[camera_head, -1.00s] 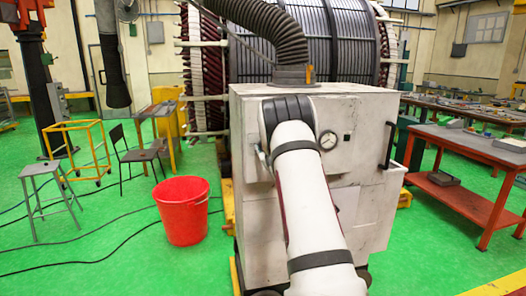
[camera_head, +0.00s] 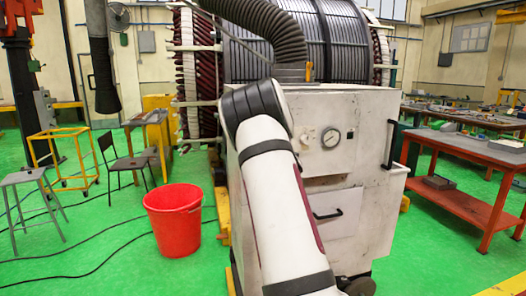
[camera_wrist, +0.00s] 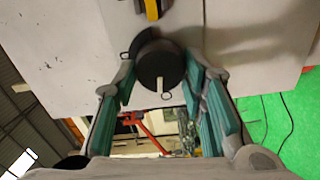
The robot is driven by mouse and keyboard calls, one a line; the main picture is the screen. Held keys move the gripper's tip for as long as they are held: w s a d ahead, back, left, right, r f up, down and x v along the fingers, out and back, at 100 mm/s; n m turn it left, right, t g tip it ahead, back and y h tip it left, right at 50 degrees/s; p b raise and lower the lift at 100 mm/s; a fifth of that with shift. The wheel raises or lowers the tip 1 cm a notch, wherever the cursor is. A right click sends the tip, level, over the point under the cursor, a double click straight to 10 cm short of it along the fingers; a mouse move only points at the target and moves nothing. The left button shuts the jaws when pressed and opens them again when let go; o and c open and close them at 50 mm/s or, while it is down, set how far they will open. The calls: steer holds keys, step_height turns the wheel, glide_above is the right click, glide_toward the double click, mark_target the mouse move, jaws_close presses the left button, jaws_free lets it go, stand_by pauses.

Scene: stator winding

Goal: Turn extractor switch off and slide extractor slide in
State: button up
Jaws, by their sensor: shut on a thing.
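The extractor is a worn white cabinet (camera_head: 345,115) in the middle of the head view, with a ribbed dark hose on top. In the wrist view, a round black knob with a pale mark, which looks like the extractor switch (camera_wrist: 160,66), sits on the white panel. My gripper (camera_wrist: 160,78) has its teal-padded fingers on both sides of the knob and is shut on it. A yellow and black part (camera_wrist: 152,9), perhaps the slide, is at the top edge of the wrist view. A small yellow handle (camera_head: 308,71) shows beside the hose base. My arm hides the gripper in the head view.
A red bucket (camera_head: 174,219) stands on the green floor to the left. A red workbench (camera_head: 470,150) stands to the right.

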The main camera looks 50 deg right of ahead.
steer(key=shift+w+f+n+b, duration=0.15)
steer(key=shift+n+b, duration=0.45)
steer(key=shift+n, duration=0.3)
steer(key=o, duration=1.2)
steer(key=shift+c, duration=0.2)
steer(key=v, duration=1.2)
